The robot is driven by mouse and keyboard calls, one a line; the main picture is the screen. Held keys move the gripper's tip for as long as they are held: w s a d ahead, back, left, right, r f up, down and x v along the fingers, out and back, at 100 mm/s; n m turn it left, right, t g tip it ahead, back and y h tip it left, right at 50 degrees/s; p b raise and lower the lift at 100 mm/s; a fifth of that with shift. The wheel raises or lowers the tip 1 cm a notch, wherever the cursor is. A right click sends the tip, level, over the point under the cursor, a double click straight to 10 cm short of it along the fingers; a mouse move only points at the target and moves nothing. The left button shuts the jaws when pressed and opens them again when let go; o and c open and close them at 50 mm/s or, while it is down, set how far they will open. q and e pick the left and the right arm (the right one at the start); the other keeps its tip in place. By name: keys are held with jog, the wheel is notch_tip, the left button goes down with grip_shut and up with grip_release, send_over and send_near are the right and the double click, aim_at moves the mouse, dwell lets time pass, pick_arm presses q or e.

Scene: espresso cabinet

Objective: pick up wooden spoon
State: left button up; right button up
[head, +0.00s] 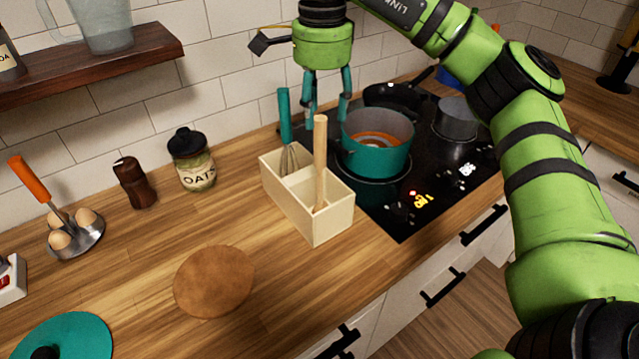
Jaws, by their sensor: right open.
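The wooden spoon (320,160) stands nearly upright in the front compartment of a cream utensil box (318,227). Its handle sticks up out of the box and its lower end is hidden inside. A whisk with a teal handle (284,118) stands in the back compartment of the same box. My right gripper (328,122) is open and empty, with its teal fingers pointing down. In the picture it is above and behind the spoon's top, near the teal pot. My left gripper is not in view.
A teal pot (376,158) stands on the black cooktop (420,190), with a dark pan (395,96) and a grey pot (457,119) behind. An oats jar (192,162), a pepper mill (134,183) and a round wooden board (214,281) are left of the box. A shelf (90,72) overhangs the upper left.

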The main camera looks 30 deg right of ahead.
aim_at(320, 142)
jog(key=shift+f, duration=0.6)
notch_tip(320, 142, down, 6)
jog(key=p, duration=0.3)
jog(key=shift+w, duration=0.15)
jog(key=shift+f, duration=0.15)
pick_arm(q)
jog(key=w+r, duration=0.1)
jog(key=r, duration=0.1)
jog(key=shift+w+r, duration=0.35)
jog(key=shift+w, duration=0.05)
pick_arm(e)
jog(key=shift+w, duration=0.1)
grip_shut()
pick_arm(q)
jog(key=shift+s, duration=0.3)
